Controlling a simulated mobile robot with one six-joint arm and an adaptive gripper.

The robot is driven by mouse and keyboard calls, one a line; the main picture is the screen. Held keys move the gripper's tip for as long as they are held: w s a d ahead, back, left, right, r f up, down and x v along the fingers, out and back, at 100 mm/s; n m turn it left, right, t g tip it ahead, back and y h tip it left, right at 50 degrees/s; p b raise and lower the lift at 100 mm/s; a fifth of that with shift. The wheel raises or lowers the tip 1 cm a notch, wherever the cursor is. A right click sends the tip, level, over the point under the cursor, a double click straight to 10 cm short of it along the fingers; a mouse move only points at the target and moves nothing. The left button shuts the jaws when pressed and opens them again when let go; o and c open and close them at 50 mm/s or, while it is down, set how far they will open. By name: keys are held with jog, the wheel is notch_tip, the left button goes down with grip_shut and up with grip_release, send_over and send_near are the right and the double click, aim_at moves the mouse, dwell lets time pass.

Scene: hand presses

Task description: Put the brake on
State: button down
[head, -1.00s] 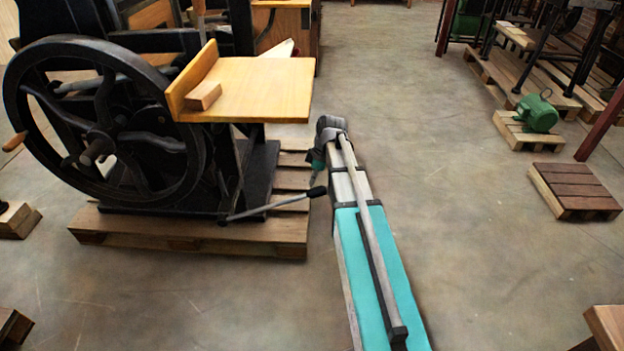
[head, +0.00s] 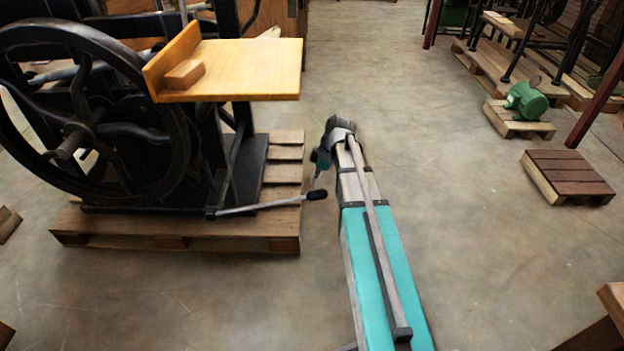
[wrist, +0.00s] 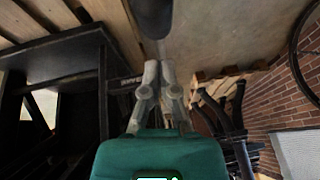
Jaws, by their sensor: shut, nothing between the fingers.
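The hand press (head: 225,170) stands at the left of the head view, with a large black flywheel (head: 150,65). A lever (head: 260,207), probably the brake, juts right from the press's base, low over the pallet. It ends in a black grip (head: 317,195) past the pallet's edge. My gripper (head: 314,181) points down just above this grip. In the wrist view, the closed fingers (wrist: 160,66) point at a dark rounded end (wrist: 152,14), likely the grip. Nothing is held. Whether the fingertips touch the grip cannot be told.
The press stands on a wooden pallet (head: 160,243) and carries a wooden feed board (head: 245,70) with a small block. A green motor (head: 525,100) and a low slatted platform (head: 568,175) stand at the right. The floor between is clear.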

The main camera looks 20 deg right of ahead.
aim_at(317, 191)
jog(key=f+b, duration=0.1)
jog(key=f, duration=0.1)
jog(key=d+f+b, duration=0.1)
jog(key=shift+s+f+b, duration=0.1)
jog(key=shift+s+b, duration=0.15)
jog(key=shift+b, duration=0.05)
jog(key=shift+s+d, duration=0.2)
jog(key=shift+s, duration=0.05)
jog(key=shift+s, duration=0.1)
jog(key=shift+a, duration=0.15)
jog(key=r+p, duration=0.1)
jog(key=w+r+p, duration=0.1)
jog(key=r, duration=0.1)
jog(key=a+r+p, duration=0.1)
jog(key=p, duration=0.1)
jog(key=shift+w+r, duration=0.15)
jog(key=shift+w, duration=0.1)
jog(key=shift+d+r+p, duration=0.15)
jog(key=shift+r+p, duration=0.2)
jog(key=shift+p, duration=0.1)
jog(key=d+p+v, duration=0.1)
jog(key=p+v, duration=0.7)
jog(key=v, duration=0.1)
jog(key=shift+s+f, duration=0.15)
jog(key=shift+f, duration=0.05)
